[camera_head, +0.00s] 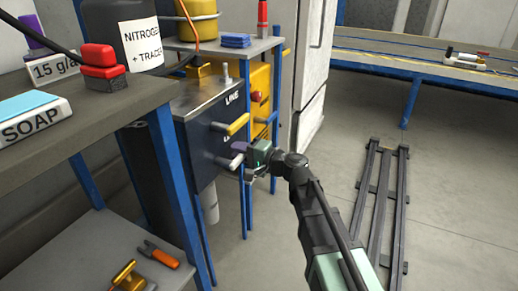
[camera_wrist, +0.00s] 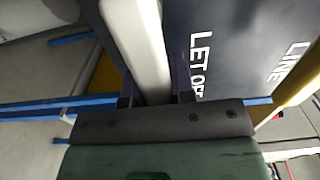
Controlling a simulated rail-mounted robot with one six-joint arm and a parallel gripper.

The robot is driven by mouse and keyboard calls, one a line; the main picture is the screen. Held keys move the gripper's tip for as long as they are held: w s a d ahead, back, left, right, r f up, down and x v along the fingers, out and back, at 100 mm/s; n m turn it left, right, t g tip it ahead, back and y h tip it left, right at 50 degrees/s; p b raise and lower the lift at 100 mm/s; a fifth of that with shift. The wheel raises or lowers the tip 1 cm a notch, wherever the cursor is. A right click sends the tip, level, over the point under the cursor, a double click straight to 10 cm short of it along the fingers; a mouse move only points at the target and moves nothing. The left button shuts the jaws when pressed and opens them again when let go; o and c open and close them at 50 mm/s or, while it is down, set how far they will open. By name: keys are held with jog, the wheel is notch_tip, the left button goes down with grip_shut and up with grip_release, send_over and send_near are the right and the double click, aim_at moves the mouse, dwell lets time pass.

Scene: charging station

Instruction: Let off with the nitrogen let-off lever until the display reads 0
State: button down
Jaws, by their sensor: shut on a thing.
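The pale let-off lever (camera_head: 228,161) sticks out from the dark front of the panel box (camera_head: 208,146), below a yellow lever (camera_head: 238,123). In the wrist view the pale lever (camera_wrist: 144,45) runs between the two fingers of my gripper (camera_wrist: 156,88), beside the words "LET OFF". My gripper (camera_head: 244,159) is shut on this lever in front of the panel. The yellow lever also shows in the wrist view (camera_wrist: 297,88), near the word "LINE". I see no display reading in either view.
Blue posts stand close to the panel. A dark rail frame (camera_head: 380,210) lies on the open floor at right.

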jog(key=shift+f, duration=0.1)
dwell(0.4)
jog(key=c, duration=1)
grip_release()
jog(key=shift+o, duration=0.2)
jog(key=shift+d, duration=0.1)
jog(key=v, duration=1)
jog(key=shift+s+d, duration=0.25)
jog(key=shift+d, duration=0.05)
jog(key=shift+s, duration=0.1)
